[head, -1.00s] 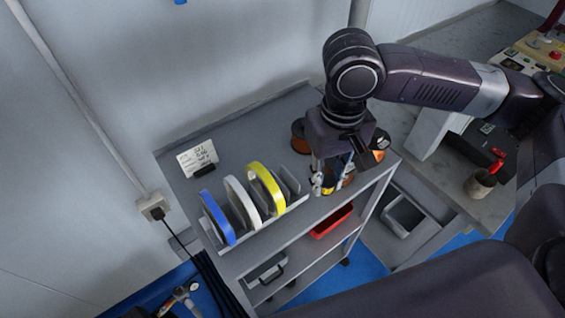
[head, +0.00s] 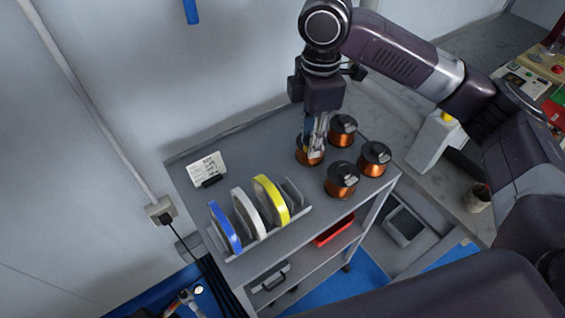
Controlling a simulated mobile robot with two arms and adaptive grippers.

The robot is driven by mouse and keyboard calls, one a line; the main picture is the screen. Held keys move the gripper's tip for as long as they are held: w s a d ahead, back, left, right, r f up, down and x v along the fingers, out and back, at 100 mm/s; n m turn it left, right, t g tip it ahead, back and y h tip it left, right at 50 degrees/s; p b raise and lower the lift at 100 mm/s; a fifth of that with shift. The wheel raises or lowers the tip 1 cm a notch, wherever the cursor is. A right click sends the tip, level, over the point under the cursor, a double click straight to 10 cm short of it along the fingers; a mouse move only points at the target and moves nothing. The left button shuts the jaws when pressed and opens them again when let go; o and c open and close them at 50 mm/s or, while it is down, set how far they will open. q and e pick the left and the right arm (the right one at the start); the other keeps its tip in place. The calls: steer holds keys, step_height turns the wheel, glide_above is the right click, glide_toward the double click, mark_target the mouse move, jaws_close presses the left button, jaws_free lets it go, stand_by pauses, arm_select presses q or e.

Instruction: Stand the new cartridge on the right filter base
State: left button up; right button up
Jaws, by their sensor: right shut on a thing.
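I make out no filter cartridge and no filter base in the head view. My right gripper (head: 316,146) reaches down from the upper right over the top of a grey cart (head: 240,150). Its fingers are shut on a copper-coloured spool (head: 306,158) with a dark top, at the left of a group of similar spools. The fingers cover part of this spool, and I cannot tell whether it rests on the cart or is slightly raised. My left gripper is not in view.
Other copper spools (head: 342,180) stand close on the right. A rack (head: 272,232) holds blue, white and yellow rings. A handwritten card (head: 206,167) stands at the back left. A red tray (head: 334,230) lies on a lower shelf.

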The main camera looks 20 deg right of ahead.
steer(key=w+r+n+p, duration=0.4)
steer(key=r+n, duration=0.1)
steer(key=n, duration=0.5)
steer(key=n+p, duration=0.3)
glide_above(298, 172)
step_height(298, 172, down, 14)
steer(key=shift+f, duration=0.25)
step_height(298, 172, down, 3)
steer(key=shift+f+p, duration=0.2)
steer(key=shift+p, duration=0.35)
steer(key=shift+f, duration=0.45)
steer(key=o, duration=0.7)
steer(key=shift+f, duration=0.1)
steer(key=shift+o, duration=0.2)
